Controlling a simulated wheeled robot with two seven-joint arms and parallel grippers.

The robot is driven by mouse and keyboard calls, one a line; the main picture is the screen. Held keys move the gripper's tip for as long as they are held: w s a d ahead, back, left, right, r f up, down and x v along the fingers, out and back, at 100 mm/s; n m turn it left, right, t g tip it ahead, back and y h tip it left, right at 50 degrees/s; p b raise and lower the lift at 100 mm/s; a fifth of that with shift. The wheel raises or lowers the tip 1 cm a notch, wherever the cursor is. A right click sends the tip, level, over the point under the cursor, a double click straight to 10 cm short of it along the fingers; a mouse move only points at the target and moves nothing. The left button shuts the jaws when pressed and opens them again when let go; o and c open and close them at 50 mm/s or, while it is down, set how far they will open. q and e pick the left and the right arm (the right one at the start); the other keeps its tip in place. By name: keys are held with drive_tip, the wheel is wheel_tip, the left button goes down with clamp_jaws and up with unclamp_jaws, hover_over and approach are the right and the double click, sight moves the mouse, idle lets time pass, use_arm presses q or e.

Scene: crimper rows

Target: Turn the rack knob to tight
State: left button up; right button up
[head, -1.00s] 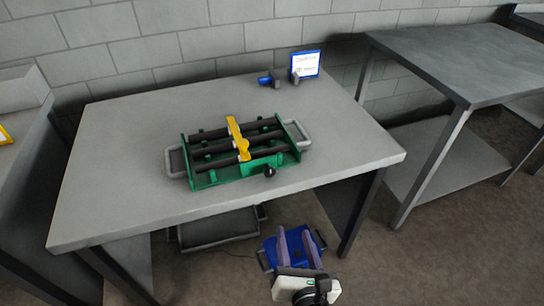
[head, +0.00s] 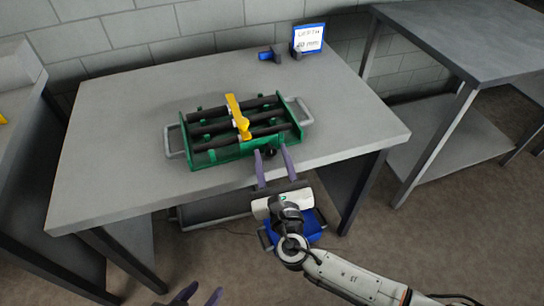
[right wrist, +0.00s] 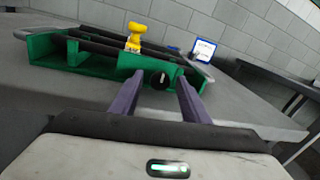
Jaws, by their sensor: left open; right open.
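The green rack (head: 200,159) stands on the grey table, with several dark bars across it and a yellow clamp piece (head: 238,115) over them. The black round rack knob (head: 270,151) is on its front side, right of the middle; it also shows in the right wrist view (right wrist: 160,80) with a pale mark on its face. My right gripper (right wrist: 158,88) is open, its two purple fingers pointing at the knob, one on each side. Whether they touch it I cannot tell. My left gripper (head: 200,293) is open and empty at the bottom edge of the head view.
The table (head: 110,130) is mostly clear around the rack. A blue and black tool (head: 270,55) and a blue-framed sign (head: 308,39) stand at the back. A blue crate (head: 312,228) and a grey tray (head: 210,212) are below the table. Another table (head: 470,50) is at right.

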drive_tip(key=shift+w, duration=0.1)
drive_tip(key=c, duration=1)
drive_tip(key=shift+m, duration=0.3)
drive_tip(key=shift+m+g, duration=0.6)
drive_tip(key=shift+m, duration=2.4)
drive_tip(key=o, duration=1)
drive_tip(key=v, duration=1)
